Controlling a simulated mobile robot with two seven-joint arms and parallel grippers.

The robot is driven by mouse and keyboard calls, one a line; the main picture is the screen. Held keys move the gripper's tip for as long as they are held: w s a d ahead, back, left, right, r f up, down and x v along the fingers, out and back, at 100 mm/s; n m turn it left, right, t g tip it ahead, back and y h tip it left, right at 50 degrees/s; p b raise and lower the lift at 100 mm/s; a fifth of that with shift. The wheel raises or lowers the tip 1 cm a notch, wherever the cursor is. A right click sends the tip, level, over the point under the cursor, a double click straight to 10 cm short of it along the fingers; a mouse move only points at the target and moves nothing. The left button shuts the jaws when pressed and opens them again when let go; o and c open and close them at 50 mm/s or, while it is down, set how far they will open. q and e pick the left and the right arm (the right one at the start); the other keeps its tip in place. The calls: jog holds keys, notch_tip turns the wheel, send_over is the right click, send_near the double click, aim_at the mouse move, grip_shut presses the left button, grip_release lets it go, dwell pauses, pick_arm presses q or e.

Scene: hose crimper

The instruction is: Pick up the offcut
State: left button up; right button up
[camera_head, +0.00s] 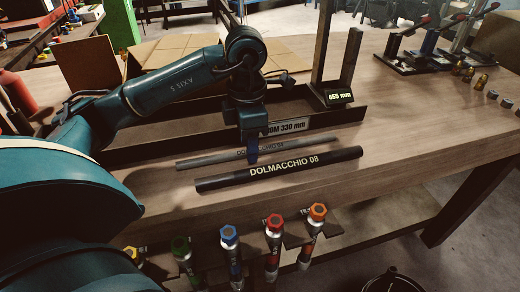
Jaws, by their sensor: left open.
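Two lengths of hose lie on the wooden bench (400,140). The front one is a thick black hose (215,184) with the white print "DOLMACCHIO 08". Behind it lies a thinner grey length (205,161) with similar print, partly hidden by my left gripper. I cannot tell for certain which one is the offcut. My left gripper (252,156) is open and points down over the grey length, just behind the black hose. Whether its fingers straddle the grey length or touch it is hard to tell. My right gripper is not in view.
A dark tray (345,117) labelled "330 mm" stands close behind the hoses, with an upright post and a "655 mm" display (339,97). Several coloured-cap tools (274,224) hang along the front edge. Lever tools (428,45) and small brass fittings stand at right. The bench right of the hoses is clear.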

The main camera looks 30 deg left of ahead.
pick_arm(q)
jog(key=shift+f, duration=0.4)
jog(key=shift+c, duration=0.2)
grip_shut()
